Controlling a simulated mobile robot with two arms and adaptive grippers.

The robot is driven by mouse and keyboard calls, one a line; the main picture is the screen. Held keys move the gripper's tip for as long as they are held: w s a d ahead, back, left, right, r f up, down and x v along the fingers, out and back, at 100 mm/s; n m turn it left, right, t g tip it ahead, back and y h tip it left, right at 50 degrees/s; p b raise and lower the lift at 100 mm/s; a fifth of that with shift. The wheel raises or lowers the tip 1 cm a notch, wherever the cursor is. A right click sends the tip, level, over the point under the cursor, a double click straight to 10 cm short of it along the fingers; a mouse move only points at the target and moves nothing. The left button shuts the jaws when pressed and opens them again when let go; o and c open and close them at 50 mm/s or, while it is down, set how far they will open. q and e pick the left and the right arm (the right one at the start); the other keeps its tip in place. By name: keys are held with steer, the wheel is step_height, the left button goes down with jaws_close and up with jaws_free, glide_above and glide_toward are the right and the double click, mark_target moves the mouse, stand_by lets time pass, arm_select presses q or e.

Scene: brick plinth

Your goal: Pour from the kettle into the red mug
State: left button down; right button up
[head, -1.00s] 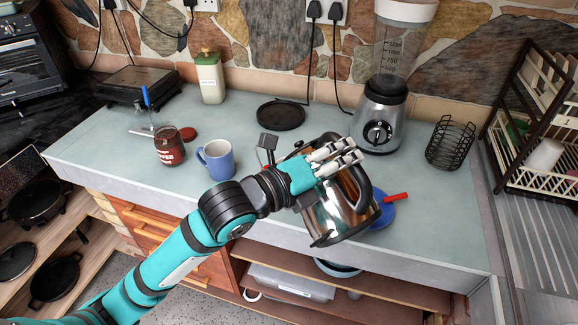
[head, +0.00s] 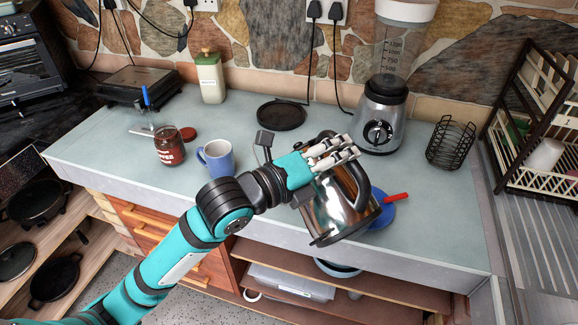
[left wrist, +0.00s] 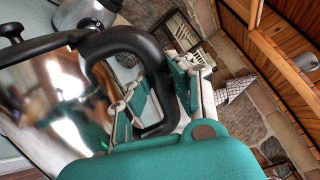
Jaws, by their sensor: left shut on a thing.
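The shiny steel kettle (head: 338,212) is near the counter's front edge, tilted in the head view. My left gripper (head: 333,156) is shut on its black handle (head: 361,188). The left wrist view shows the fingers (left wrist: 160,98) around the black handle (left wrist: 112,40), with the steel body (left wrist: 55,100) at the left. A blue mug (head: 217,160) stands upright on the counter, left of the kettle and apart from it. I can make out no red mug. Whether anything leaves the spout cannot be seen. My right gripper is not in view.
A coffee jar (head: 169,148) stands left of the blue mug. A round black base (head: 281,116) lies behind the kettle. A blue dish (head: 383,212) with a red-handled item (head: 396,197) is partly hidden right of it. A blender (head: 379,120) and wire basket (head: 450,145) stand at right.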

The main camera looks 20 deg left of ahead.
mark_target(330, 134)
arm_select(q)
steer(key=shift+w+a+r, duration=0.15)
steer(key=shift+a+r, duration=0.05)
steer(key=shift+r, duration=0.1)
stand_by(0.4)
steer(key=shift+w+a+r+n+p, duration=0.8)
steer(key=shift+a+r+n, duration=0.15)
steer(key=shift+n, duration=0.15)
stand_by(1.3)
steer(key=shift+n, duration=0.9)
steer(key=shift+w+a+r, duration=0.35)
steer(key=shift+w+a, duration=0.35)
steer(key=shift+a, duration=0.1)
steer(key=shift+w+a+r, duration=0.35)
steer(key=shift+w+a, duration=0.35)
steer(key=shift+a, duration=0.1)
stand_by(2.4)
